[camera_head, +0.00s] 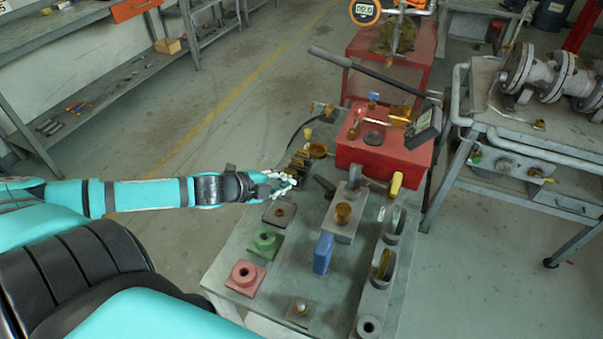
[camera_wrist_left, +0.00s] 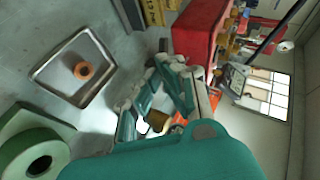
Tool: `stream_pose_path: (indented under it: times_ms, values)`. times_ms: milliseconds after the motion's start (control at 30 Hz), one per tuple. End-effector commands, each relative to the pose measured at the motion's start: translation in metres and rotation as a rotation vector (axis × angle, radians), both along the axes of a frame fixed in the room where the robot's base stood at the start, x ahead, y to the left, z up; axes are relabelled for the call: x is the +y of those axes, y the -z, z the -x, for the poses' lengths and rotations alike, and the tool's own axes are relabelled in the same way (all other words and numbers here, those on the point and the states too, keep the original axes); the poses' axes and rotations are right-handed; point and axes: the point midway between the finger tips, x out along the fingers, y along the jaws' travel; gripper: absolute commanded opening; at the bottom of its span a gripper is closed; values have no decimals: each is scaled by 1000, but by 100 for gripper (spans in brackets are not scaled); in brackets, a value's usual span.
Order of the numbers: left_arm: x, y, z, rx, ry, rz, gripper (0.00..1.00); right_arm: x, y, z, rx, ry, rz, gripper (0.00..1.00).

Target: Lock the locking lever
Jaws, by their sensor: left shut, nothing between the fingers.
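My left gripper (camera_head: 290,182) reaches in from the left over the back left part of the grey table (camera_head: 235,268). Its fingers (camera_wrist_left: 165,95) are shut and empty in the left wrist view. A small dark lever-like part (camera_head: 324,186) lies just right of the fingertips, apart from them. A long black lever (camera_head: 362,68) slants above the red box (camera_head: 378,155) at the table's back. I cannot tell which of these is the locking lever. My right gripper is not in view.
A green flanged part (camera_head: 264,242), a red flanged part (camera_head: 244,274) and a square tray (camera_head: 279,212) sit left on the table. A grey bench (camera_head: 520,95) with pipework stands at right.

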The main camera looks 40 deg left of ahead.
Motion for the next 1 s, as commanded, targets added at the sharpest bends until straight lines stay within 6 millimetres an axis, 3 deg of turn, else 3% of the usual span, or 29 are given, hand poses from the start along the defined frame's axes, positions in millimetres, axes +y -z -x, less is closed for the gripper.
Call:
stream_pose_path:
  times_ms: [200,433,600,1000]
  values:
    - [-5,-5,17,180,-394,489,0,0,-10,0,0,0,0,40]
    - [-9,-5,34,314,-707,845,0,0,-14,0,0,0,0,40]
    - [-11,-5,39,349,-795,942,0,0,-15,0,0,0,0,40]
    - [-11,-3,37,349,-802,947,0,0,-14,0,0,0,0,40]
